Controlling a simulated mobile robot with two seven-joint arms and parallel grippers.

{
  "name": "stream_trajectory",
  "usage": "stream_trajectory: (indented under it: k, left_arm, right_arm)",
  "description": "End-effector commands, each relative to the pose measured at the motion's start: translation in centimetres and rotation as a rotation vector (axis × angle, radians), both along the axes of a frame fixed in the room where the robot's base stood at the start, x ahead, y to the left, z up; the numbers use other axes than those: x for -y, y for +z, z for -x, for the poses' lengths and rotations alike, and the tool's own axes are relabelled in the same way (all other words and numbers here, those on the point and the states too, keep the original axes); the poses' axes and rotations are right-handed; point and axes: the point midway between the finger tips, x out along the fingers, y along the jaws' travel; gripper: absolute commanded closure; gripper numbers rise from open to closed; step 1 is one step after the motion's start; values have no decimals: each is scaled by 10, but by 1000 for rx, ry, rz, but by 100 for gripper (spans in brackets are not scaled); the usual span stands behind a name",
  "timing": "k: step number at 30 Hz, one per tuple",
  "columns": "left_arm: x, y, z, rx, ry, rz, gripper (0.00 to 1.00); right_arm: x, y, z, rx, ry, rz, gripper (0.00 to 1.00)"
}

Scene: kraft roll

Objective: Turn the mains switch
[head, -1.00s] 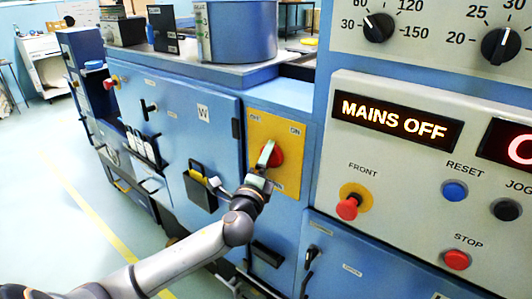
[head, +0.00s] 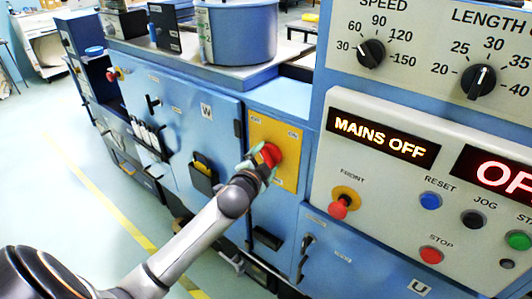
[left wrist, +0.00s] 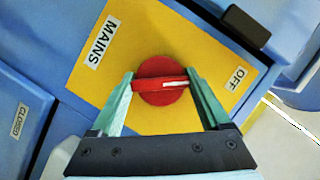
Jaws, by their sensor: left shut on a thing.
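The mains switch is a red round knob (head: 269,155) with a raised bar, on a yellow plate (head: 289,171) on the blue cabinet. In the left wrist view the red knob (left wrist: 160,98) lies between the two green fingers of my left gripper (left wrist: 161,84), which is shut on the ends of the bar. A white line on the bar points right, roughly toward the OFF label (left wrist: 236,78). In the head view my left gripper (head: 260,166) covers part of the knob. The display (head: 381,137) reads MAINS OFF. My right gripper is not in view.
The control panel (head: 390,225) stands right of the switch, with a red FRONT button (head: 339,208), other buttons and dials. A blue pot (head: 237,35) stands on the cabinet top. A black holder (head: 203,178) sits on the door to the left. Open floor lies at left.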

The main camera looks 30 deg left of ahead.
Motion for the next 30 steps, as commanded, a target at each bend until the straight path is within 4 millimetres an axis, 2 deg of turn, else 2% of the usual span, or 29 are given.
stream_trajectory:
  k: [9, 26, 27, 30]
  left_arm:
    - [0, 0, 0, -10, 0, 123, 76]
    - [0, -1, 0, -13, 1, 152, 76]
    - [0, -1, 0, -13, 1, 152, 15]
    - [0, -1, 0, -13, 1, 150, 4]
  right_arm:
    - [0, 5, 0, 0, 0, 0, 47]
    - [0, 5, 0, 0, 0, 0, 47]
    - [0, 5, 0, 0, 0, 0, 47]
    - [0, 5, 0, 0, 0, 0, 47]
